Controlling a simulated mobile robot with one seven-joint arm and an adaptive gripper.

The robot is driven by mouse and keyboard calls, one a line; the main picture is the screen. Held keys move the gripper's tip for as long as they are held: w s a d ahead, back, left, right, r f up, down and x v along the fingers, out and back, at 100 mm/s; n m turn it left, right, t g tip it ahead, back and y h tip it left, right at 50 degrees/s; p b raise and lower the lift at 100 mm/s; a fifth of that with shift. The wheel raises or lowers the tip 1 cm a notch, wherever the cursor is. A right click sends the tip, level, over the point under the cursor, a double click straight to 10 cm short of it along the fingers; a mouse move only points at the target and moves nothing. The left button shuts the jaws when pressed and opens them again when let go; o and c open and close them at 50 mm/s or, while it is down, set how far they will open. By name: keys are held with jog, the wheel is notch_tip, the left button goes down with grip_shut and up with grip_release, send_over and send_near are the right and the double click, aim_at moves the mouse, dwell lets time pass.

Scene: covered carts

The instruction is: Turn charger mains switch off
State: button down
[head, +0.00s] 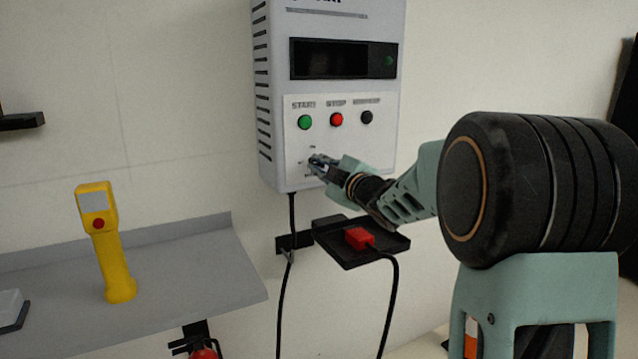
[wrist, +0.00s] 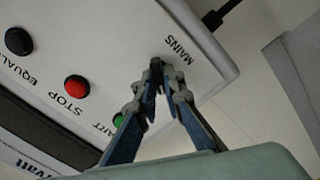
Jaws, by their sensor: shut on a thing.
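The charger (head: 330,90) is a light grey box on the wall with a dark display. Its white panel has a green START button (head: 305,122), a red STOP button (head: 337,119) and a black button (head: 366,117). My gripper (head: 316,163) is at the lower left of this panel, at the mains switch, beside the MAINS label in the wrist view. In the wrist view my gripper's fingers (wrist: 156,95) come together at their tips, shut on the switch. The fingers hide the switch knob, so its position cannot be told.
A black tray (head: 385,247) below the charger holds a red connector (head: 358,238) with a black cable. A grey shelf (head: 190,270) at left bears a yellow handheld device (head: 107,245). A black cable (head: 284,300) hangs from the charger's underside.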

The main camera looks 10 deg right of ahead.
jog(key=n+b, duration=0.4)
jog(key=shift+f+n+b, duration=0.25)
jog(key=shift+n+b, duration=0.6)
jog(key=shift+n, duration=0.05)
jog(key=shift+r, duration=0.15)
jog(key=c, duration=2)
grip_release()
jog(key=shift+c, duration=0.2)
jog(key=shift+s, duration=0.1)
jog(key=v, duration=1.1)
jog(key=shift+s, duration=0.35)
